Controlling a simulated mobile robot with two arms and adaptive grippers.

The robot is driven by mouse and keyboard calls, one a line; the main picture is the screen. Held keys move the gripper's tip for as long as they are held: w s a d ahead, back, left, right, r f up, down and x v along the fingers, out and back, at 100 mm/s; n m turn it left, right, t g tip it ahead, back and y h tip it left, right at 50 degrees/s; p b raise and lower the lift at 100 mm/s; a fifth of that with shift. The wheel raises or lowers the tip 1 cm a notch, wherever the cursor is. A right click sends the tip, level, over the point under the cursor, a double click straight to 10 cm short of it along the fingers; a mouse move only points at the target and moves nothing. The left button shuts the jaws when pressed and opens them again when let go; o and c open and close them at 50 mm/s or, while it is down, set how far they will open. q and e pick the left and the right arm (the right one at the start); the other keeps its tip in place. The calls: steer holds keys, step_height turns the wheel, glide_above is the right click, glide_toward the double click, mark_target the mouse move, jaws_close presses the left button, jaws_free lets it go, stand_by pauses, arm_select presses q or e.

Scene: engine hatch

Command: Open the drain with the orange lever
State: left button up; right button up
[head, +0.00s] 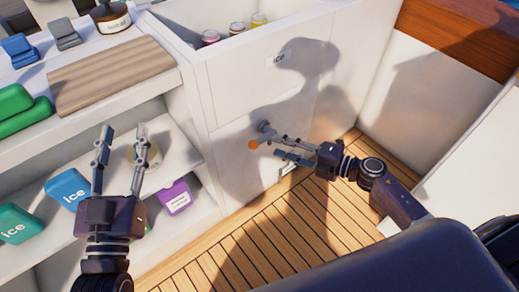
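The drain lever is a grey handle with an orange knob (254,145) at its left end, mounted on a grey pivot on the lower front of a white ice box (232,88). My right gripper (277,146) is at the lever, its fingers pointing left, one near the lever and one lower. The fingers are apart, and I cannot tell whether they touch the lever. My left gripper (122,132) is open and empty, pointing up in front of the shelves at the left, away from the lever.
White shelves (177,143) at the left hold blue and green ice packs (68,188) and a purple box (175,197). A wooden board (112,74) lies on top. Cans stand in the open ice box. The plank floor (240,245) below is clear.

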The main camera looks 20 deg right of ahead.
mark_target(263, 142)
steer(key=shift+w+a, duration=0.2)
steer(key=shift+a, duration=0.15)
steer(key=b+x, duration=0.1)
steer(key=x, duration=0.5)
steer(key=shift+f, duration=0.1)
steer(key=shift+w+a+b, duration=0.35)
steer(key=shift+w, duration=0.05)
arm_select(q)
steer(key=s+r+t+h, duration=0.1)
steer(key=s+r+t, duration=0.3)
steer(key=r, duration=0.4)
steer(key=shift+r+t+h, duration=0.3)
steer(key=shift+t, duration=0.1)
steer(key=shift+s, duration=0.1)
arm_select(e)
steer(key=shift+c, duration=0.4)
jaws_close()
